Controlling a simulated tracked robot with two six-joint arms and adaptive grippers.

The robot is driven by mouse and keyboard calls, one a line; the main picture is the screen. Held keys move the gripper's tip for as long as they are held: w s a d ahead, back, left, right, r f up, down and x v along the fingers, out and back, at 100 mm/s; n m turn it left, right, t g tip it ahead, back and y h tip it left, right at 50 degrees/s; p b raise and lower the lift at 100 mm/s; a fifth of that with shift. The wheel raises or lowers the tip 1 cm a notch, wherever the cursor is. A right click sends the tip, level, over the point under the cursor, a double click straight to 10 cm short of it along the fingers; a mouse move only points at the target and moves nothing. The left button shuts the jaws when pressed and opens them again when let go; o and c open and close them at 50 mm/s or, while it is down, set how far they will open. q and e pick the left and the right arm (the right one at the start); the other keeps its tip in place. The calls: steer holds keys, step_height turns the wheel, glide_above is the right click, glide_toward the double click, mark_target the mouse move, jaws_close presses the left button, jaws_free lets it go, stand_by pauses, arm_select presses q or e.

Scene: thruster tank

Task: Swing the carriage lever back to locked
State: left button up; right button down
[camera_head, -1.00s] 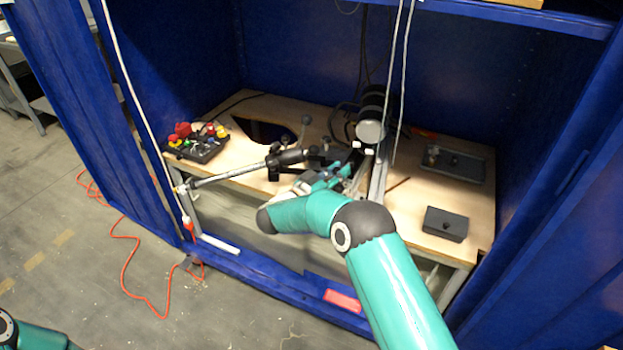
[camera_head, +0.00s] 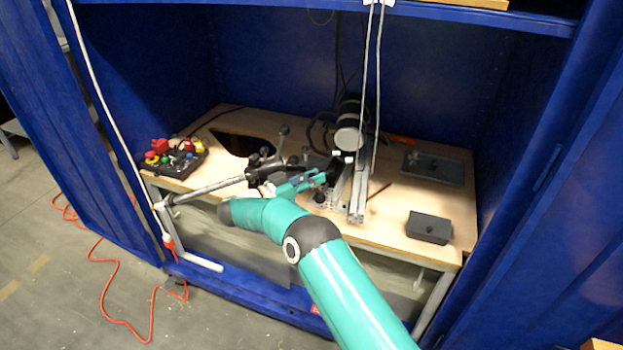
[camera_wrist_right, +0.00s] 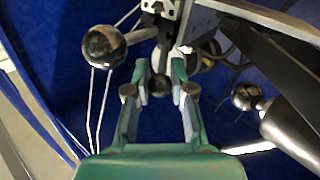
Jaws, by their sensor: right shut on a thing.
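My right gripper (camera_head: 318,181) reaches in from the front to the middle of the bench, beside the slide carriage and its rail (camera_head: 358,195). In the right wrist view, its two teal fingers (camera_wrist_right: 160,92) are closed around a dark ball knob (camera_wrist_right: 159,86), which sits on a short stem running up to a metal bracket (camera_wrist_right: 168,12). This knob looks like the end of the carriage lever. In the head view the fingers and the knob are too small to separate clearly from the dark carriage parts. My left gripper is out of view.
A grey bar (camera_head: 205,188) with a black clamp crosses the bench's left front. A control box (camera_head: 172,160) with coloured buttons stands at left, a dark box (camera_head: 429,227) at right. Other ball ends flank my fingers, at left (camera_wrist_right: 103,46) and right (camera_wrist_right: 246,96). Blue walls enclose the bench.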

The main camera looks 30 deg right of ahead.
steer(key=c, duration=1.3)
jaws_free()
steer(key=shift+w+a, duration=0.15)
steer(key=shift+a, duration=0.1)
steer(key=shift+o, duration=0.2)
steer(key=shift+d, duration=0.1)
steer(key=a, duration=1.2)
